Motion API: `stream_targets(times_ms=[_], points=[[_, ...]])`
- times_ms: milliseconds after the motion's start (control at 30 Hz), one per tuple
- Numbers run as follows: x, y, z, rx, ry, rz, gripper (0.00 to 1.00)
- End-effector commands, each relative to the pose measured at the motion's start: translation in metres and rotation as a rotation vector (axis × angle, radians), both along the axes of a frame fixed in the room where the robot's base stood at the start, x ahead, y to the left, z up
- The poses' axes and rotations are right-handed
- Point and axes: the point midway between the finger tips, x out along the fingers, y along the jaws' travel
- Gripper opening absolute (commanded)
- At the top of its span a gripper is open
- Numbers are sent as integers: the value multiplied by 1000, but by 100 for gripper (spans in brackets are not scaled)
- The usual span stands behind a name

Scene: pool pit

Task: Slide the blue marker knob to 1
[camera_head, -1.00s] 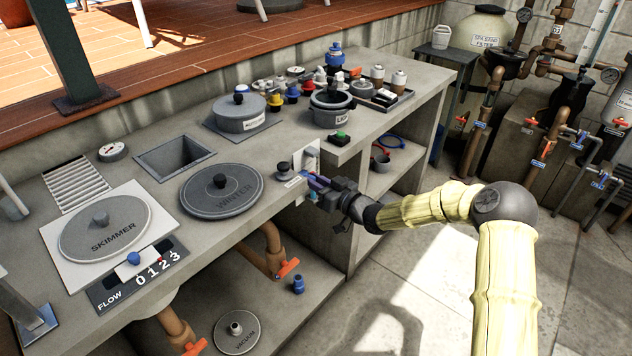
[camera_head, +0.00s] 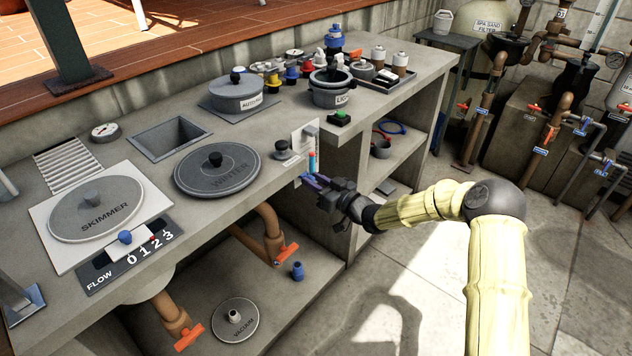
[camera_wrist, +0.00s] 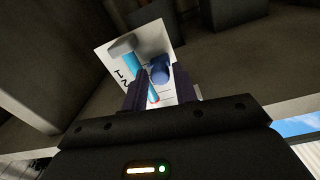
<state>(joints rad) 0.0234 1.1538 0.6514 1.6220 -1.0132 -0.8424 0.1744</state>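A blue knob (camera_wrist: 160,70) shows in the wrist view in front of a white plate (camera_wrist: 111,53) with a light-blue tube (camera_wrist: 131,75) and the figures 1 and 2. The plate stands upright at the counter's front edge in the head view (camera_head: 298,141). My gripper (camera_wrist: 160,88) is open just short of this knob, its dark fingers apart with the knob seen between them.
The grey counter (camera_head: 240,215) holds the SKIMMER lid (camera_head: 95,220), the WINTER lid (camera_head: 218,178) and a small dark knob (camera_head: 282,147) left of the plate. A green button (camera_head: 340,117) stands behind. Below are open shelves with pipes and an orange valve handle (camera_head: 287,252).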

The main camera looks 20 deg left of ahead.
Motion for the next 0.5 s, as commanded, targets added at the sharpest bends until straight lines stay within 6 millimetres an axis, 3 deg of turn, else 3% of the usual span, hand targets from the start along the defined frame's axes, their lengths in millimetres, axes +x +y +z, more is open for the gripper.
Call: stream_targets(times_ms=[267, 500], points=[[-1, -3, 1, 1, 0, 0, 28], [-13, -31, 1, -1, 1, -2, 28]])
